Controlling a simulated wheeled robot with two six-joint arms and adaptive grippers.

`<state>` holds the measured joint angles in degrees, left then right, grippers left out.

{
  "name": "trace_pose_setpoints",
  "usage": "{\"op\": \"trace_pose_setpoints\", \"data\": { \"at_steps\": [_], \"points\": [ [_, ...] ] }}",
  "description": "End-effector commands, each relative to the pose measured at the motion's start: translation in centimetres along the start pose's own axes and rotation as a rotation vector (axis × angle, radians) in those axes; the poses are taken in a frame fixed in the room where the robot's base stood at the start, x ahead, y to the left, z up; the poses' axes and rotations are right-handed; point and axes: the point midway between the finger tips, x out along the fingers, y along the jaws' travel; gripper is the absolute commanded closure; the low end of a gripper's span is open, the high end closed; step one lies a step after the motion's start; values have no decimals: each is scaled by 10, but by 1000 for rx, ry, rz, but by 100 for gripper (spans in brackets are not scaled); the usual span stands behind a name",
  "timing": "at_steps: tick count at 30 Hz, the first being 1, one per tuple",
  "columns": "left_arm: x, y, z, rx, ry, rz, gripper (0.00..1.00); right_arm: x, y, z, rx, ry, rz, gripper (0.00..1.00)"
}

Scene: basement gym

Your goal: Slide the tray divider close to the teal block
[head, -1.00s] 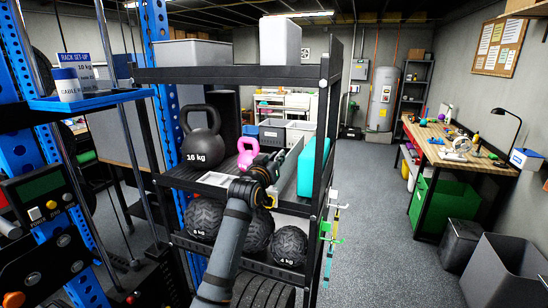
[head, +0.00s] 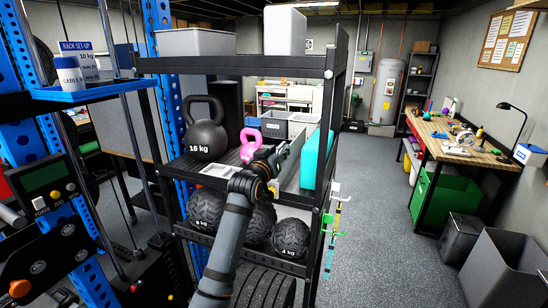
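The teal block (head: 318,160) stands upright near the right end of the middle shelf, partly behind the rack's front post. A grey panel that looks like the tray divider (head: 292,169) stands just left of it, running from front to back. My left gripper (head: 277,159) reaches over the shelf from the front, against or very close to the divider's left side. Its fingertips are dark and partly hidden, so its opening cannot be seen. My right gripper is out of view.
Left on the same shelf are a black 16 kg kettlebell (head: 206,129), a pink kettlebell (head: 251,144) and a pale shallow tray (head: 215,169). Textured balls (head: 292,238) fill the shelf below. The upper shelf (head: 240,66) and front post (head: 325,150) bound the space.

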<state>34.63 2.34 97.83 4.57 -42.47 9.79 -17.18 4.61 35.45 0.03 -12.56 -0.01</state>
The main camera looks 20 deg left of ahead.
Motion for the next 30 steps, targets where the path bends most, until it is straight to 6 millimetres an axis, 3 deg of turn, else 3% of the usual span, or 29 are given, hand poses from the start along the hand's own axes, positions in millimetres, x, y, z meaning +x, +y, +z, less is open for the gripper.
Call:
{"op": "trace_pose_setpoints", "data": {
  "at_steps": [9, 13, 18, 26, 30],
  "points": [
    [-75, 3, 0, 3, 1, 0, 66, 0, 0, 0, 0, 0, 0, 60],
    [-97, 4, 0, 5, 0, 0, 66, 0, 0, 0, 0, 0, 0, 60],
    [-109, 5, 0, 3, 0, 0, 66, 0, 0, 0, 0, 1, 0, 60],
    [-109, 5, 0, 4, 0, 0, 66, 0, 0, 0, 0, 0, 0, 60],
    [-107, -3, -1, 139, -8, -28, 66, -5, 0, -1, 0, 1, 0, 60]
  ]
}}
